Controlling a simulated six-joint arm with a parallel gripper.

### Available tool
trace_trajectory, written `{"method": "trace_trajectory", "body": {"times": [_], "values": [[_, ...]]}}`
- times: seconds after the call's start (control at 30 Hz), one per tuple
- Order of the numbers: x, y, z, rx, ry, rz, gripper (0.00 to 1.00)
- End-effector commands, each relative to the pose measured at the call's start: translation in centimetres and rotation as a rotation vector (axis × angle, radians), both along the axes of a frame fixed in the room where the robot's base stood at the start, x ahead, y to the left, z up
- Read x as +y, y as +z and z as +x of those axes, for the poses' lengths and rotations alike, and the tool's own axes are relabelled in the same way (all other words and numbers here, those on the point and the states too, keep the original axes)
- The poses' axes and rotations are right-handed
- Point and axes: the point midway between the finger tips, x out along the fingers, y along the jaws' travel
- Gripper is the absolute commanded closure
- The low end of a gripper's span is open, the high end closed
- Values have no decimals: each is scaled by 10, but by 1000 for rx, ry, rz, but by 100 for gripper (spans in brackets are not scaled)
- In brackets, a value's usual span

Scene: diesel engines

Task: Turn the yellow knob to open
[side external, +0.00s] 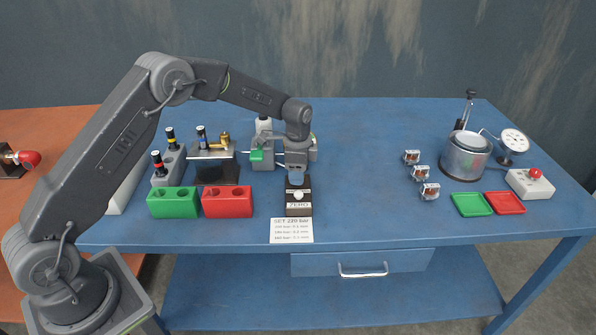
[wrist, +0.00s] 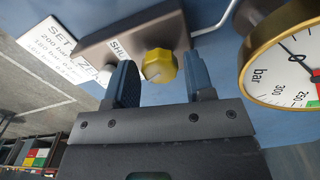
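The yellow knob (wrist: 158,66) sits on a dark box (wrist: 120,35) in the wrist view. A printed word beside it, starting "SHU", is partly hidden. My gripper (wrist: 160,72) is open, with one blue fingertip on each side of the knob and a visible gap on both sides. In the side view my gripper (side external: 297,176) points down over the back of the same dark box (side external: 305,208), and the yellow knob is hidden there. A white knob (side external: 298,195) sits on the box's front part, by a "ZERO" label.
A round bar gauge (wrist: 290,60) is close at the right in the wrist view. Green (side external: 173,203) and red (side external: 227,202) blocks stand left of the box. A paper sheet (side external: 292,231) lies in front.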

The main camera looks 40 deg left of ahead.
Motion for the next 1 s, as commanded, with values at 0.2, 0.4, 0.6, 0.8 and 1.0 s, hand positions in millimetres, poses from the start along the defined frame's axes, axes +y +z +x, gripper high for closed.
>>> {"method": "trace_trajectory", "body": {"times": [0.2,0.4,0.6,0.8,1.0], "values": [[0,0,0,0,-1,0,39],[0,3,0,-1,-1,1,39],[0,30,1,-5,-1,1,39],[0,75,1,-5,-1,1,39],[0,114,0,-4,-1,1,39]]}}
